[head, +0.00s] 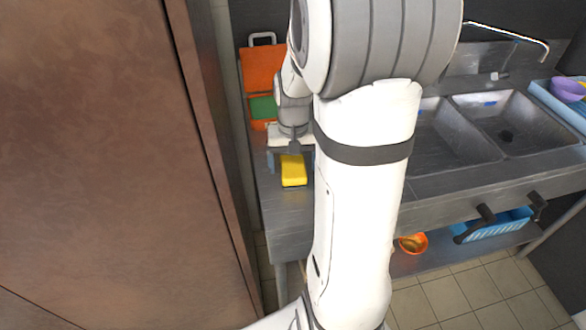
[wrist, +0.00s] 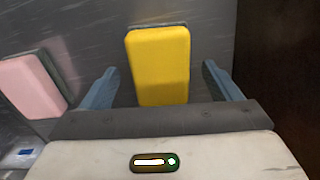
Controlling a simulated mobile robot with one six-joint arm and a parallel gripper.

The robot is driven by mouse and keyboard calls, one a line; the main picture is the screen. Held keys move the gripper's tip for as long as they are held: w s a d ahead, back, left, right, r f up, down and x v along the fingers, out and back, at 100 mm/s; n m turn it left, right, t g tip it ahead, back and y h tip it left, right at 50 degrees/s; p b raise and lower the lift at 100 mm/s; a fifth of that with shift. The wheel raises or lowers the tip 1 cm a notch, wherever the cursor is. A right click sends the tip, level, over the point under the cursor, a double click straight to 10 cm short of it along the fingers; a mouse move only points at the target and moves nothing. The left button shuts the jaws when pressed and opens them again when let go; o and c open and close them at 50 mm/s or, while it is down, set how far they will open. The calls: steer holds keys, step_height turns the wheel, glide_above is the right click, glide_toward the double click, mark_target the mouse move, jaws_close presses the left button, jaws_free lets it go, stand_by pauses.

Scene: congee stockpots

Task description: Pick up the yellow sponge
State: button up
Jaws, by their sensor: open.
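The yellow sponge (head: 293,170) lies on the left part of the steel counter, with a dark layer at its edge. In the wrist view the yellow sponge (wrist: 160,62) is between and ahead of my open fingers, with a gap on each side. My gripper (wrist: 164,88) is open and empty, with its blue-grey fingertips apart. In the head view my gripper (head: 291,162) is just behind the sponge, partly hidden by my own arm. Whether the fingers reach down to the sponge's height I cannot tell.
A pink sponge (wrist: 32,86) lies left of my gripper in the wrist view. An orange box (head: 262,72) with something green stands behind on the counter. Steel sinks (head: 505,122) are at right. A brown panel (head: 110,150) rises close to the counter's left side.

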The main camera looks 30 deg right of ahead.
steer(key=shift+f, duration=0.75)
steer(key=shift+c, duration=0.4)
steer(key=c, duration=1)
steer(key=shift+o, duration=0.2)
steer(key=shift+r, duration=0.1)
